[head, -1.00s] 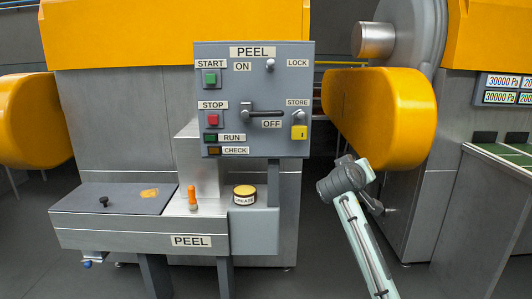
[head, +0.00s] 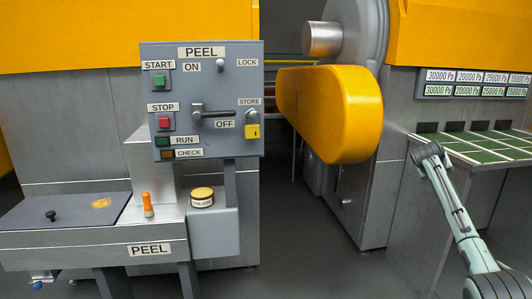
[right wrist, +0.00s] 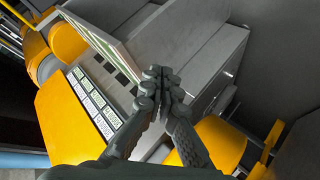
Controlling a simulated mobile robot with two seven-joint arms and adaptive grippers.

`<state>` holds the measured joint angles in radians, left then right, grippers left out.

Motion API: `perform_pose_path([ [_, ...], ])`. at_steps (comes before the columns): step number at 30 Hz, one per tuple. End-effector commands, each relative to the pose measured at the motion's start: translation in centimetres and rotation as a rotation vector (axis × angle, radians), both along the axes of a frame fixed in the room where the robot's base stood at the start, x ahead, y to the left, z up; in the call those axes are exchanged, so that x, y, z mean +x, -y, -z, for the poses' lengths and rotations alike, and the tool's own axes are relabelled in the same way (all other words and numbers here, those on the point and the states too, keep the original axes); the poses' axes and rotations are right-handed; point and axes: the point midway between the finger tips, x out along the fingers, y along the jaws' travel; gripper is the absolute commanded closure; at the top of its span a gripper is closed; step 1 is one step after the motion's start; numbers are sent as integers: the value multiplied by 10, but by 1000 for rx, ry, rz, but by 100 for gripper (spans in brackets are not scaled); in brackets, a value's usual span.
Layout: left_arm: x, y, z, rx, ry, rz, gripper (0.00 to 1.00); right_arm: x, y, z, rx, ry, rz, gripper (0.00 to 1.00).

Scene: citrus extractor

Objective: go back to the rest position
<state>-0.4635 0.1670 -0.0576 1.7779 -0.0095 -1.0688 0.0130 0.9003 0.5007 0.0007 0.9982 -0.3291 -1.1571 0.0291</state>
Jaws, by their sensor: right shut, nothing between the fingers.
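My right arm reaches up from the lower right of the head view, and its far end (head: 428,153) is in front of the green-topped counter. In the right wrist view my right gripper (right wrist: 160,76) has its two dark fingers together, with nothing between them. The gripper is apart from the grey PEEL control panel (head: 246,62), which stands left of it. My left gripper is in neither view.
A yellow rounded guard (head: 335,112) juts out between the panel and my right arm. The counter with green pads (head: 478,156) stands at the right, below several pressure displays (head: 478,83). The PEEL bench (head: 75,245) is at the lower left. Floor between them is clear.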

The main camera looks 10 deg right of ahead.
Motion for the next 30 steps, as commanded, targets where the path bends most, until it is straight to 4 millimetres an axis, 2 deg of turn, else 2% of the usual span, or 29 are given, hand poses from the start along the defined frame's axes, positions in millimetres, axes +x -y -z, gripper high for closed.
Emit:
perform_pose_path([
  [6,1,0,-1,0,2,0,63,46,-58,15,256,157,-177,100],
  [7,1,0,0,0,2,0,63,41,-64,36,248,126,-181,100],
  [11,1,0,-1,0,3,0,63,27,-89,85,244,66,-211,100],
  [16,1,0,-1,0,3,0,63,-1,-128,158,256,-16,-258,100],
  [20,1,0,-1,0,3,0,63,-40,-167,228,277,-98,-303,100],
  [23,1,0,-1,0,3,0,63,-82,-201,282,303,-163,-338,100],
  [27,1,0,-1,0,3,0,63,-152,-248,349,352,-252,-380,100],
  [29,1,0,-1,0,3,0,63,-186,-267,373,376,-288,-395,100],
  [30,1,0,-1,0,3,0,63,-209,-280,388,393,-312,-404,100],
])
